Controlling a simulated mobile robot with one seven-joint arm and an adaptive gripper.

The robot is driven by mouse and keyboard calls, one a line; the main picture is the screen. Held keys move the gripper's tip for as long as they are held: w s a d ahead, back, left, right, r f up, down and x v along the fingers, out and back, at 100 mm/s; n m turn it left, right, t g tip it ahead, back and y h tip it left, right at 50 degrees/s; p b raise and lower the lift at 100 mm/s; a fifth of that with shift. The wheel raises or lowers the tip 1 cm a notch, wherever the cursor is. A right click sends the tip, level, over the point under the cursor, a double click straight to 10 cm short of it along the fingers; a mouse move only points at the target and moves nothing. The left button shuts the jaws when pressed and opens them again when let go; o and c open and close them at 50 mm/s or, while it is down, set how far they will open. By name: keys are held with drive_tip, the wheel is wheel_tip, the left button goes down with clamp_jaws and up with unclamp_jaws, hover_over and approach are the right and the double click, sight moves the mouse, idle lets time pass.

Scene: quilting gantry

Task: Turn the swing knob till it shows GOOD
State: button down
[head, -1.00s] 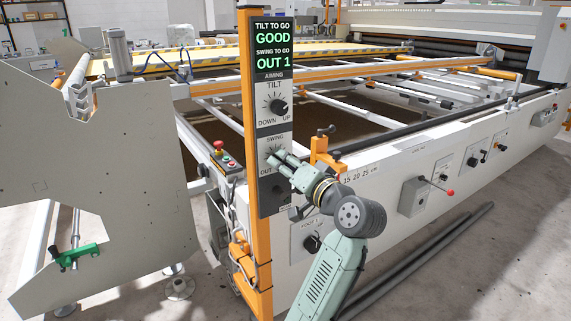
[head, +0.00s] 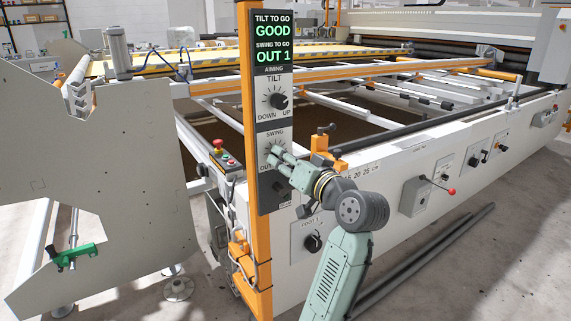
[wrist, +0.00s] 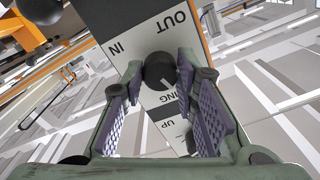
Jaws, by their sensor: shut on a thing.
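The orange post's control panel (head: 263,218) stands left of centre in the head view. Its display (head: 272,38) reads TILT TO GO GOOD and SWING TO GO OUT 1, in green. My gripper (head: 275,153) is at the swing dial, under the tilt knob (head: 279,101), and hides most of the dial. In the wrist view the dark round swing knob (wrist: 158,70) sits between the fingertips of my gripper (wrist: 157,88), which is shut on it. The IN and OUT labels show upside down there.
A dark round part (head: 279,187) is lower on the panel. A button box (head: 224,160) is left of the post. A red-tipped lever (head: 450,191) juts from the frame further right.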

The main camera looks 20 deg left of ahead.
drive_tip(key=shift+n+b, duration=0.45)
drive_tip(key=shift+n, duration=0.55)
drive_tip(key=c, duration=1.3)
unclamp_jaws()
drive_tip(key=v, duration=1.2)
